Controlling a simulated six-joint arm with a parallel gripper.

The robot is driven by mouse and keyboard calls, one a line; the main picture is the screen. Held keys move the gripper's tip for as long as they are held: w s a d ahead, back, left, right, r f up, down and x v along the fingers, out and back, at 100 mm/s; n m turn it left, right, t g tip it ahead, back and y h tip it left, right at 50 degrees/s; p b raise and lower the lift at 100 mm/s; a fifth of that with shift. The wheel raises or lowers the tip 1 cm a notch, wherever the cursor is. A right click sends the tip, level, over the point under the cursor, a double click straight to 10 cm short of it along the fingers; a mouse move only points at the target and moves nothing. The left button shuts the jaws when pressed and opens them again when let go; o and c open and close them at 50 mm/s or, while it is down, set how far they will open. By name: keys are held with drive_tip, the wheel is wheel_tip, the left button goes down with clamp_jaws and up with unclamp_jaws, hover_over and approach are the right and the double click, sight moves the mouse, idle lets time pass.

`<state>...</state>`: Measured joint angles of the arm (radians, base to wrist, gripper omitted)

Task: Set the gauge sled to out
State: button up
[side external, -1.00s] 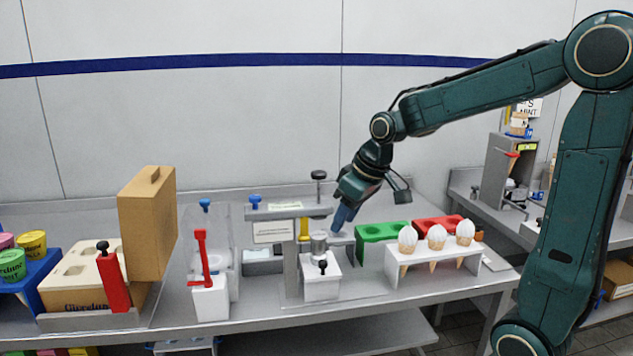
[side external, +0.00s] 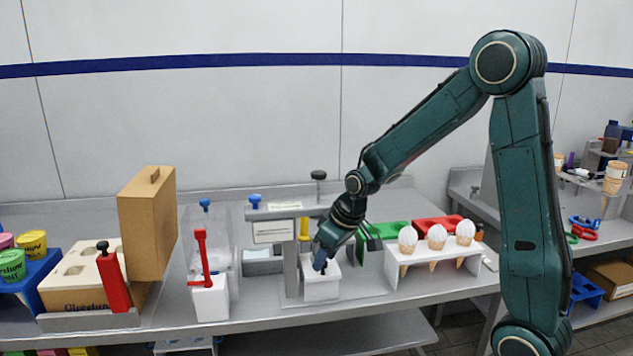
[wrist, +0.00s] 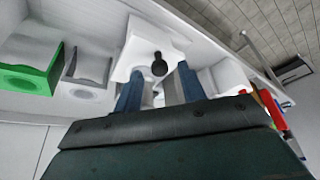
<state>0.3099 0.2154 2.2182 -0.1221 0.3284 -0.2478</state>
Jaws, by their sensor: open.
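The white block with a black knob (side external: 320,289), which I take to be the gauge sled, sits at the front of the grey press stand (side external: 291,270). It also shows in the wrist view (wrist: 146,48), its black knob (wrist: 159,67) just beyond my fingertips. My gripper (side external: 321,264) is low over the block, its blue fingers at the knob. In the wrist view my gripper (wrist: 158,82) has its fingers apart, with the knob about in line with the gap. I cannot tell whether they touch it. The metal cup on the block is mostly hidden.
A white rack with several cones (side external: 437,253) stands right of the stand, with green (side external: 383,231) and red (side external: 437,225) holders behind. A red lever on a white box (side external: 210,300) stands to the left. The table front edge is close to the block.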

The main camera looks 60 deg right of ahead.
drive_tip(key=shift+w+f, duration=0.15)
drive_tip(key=shift+f, duration=0.2)
clamp_jaws()
drive_tip(key=s+d, duration=0.8)
drive_tip(key=d, duration=0.1)
drive_tip(key=shift+s, duration=0.4)
idle(0.8)
